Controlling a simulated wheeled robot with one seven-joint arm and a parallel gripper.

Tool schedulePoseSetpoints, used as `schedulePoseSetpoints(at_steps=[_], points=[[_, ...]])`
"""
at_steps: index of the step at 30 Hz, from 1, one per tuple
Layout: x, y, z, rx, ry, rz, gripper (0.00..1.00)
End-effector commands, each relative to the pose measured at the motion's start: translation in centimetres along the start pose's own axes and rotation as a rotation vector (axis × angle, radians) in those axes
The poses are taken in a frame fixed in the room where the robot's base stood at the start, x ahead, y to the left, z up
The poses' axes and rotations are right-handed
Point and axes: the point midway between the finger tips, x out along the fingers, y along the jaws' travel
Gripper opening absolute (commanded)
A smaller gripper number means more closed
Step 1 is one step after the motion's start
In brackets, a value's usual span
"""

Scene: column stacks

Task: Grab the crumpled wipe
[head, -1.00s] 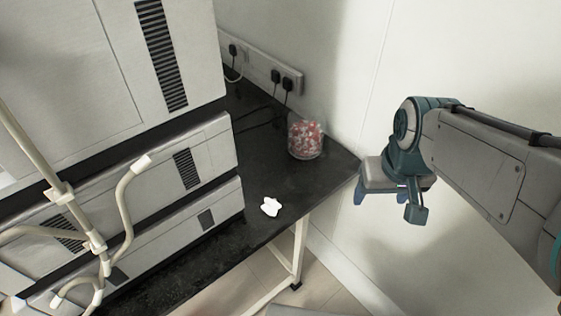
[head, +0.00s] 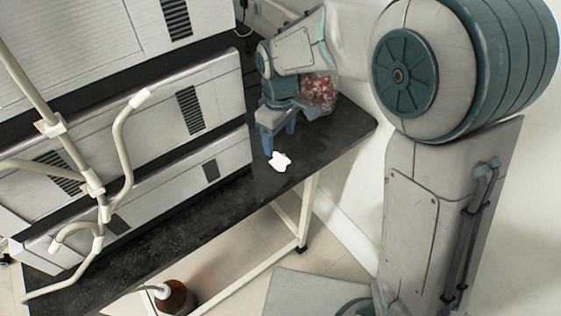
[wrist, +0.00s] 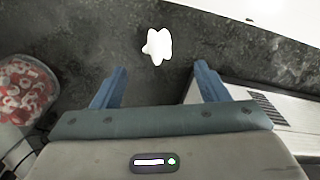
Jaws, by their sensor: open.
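The crumpled wipe (head: 280,162) is a small white lump on the black bench top, near its front edge. In the wrist view the wipe (wrist: 157,46) lies ahead of the fingertips, roughly centred between them and apart from them. My gripper (head: 279,146) is over the bench, pointing down, just behind the wipe in the head view. In the wrist view my gripper (wrist: 160,80) has its two blue fingers spread wide with nothing between them.
A clear jar of red and white pieces (head: 320,92) stands behind my gripper, partly hidden by my arm; the jar (wrist: 25,90) also shows at left in the wrist view. Stacked white instruments (head: 195,105) stand close to the left. A brown bottle (head: 176,298) is below the bench.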

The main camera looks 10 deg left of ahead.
Motion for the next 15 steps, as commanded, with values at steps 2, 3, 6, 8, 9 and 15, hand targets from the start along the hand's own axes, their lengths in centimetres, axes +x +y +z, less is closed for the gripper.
schedulePoseSetpoints(at_steps=[2,3,6,8,9,15], points=[[1.8,-0.1,0.0,-0.001,-0.003,-0.002,0.68],[2.4,-0.1,0.0,-0.001,-0.003,-0.002,0.68],[3.5,-0.1,0.0,-0.001,-0.002,-0.001,0.68],[3.8,0.0,0.0,0.000,0.000,0.000,0.68],[4.0,0.0,0.0,0.000,0.000,0.000,0.68],[6.4,0.0,0.1,0.000,-0.004,-0.002,0.68]])
